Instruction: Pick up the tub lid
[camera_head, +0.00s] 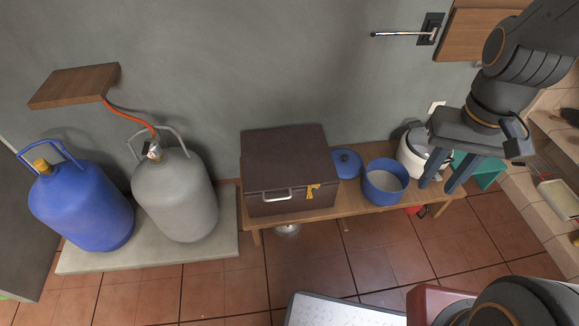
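A round blue lid (346,164) with a small knob lies on the wooden bench, between a dark brown box and a blue tub. The blue tub (385,181) stands open to the right of the lid, with a pale inside. My gripper (438,186) is at the right, in front of a white round appliance. Its two fingers point down and are apart, with nothing seen between them. In the picture it is to the right of the tub, apart from the lid.
The brown box (287,165) stands close on the lid's left. The white appliance (412,152) is partly hidden by my gripper. A teal container (489,173) is at the bench's right end. Gas cylinders (178,195) stand at the left. The wall is behind the bench (347,207).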

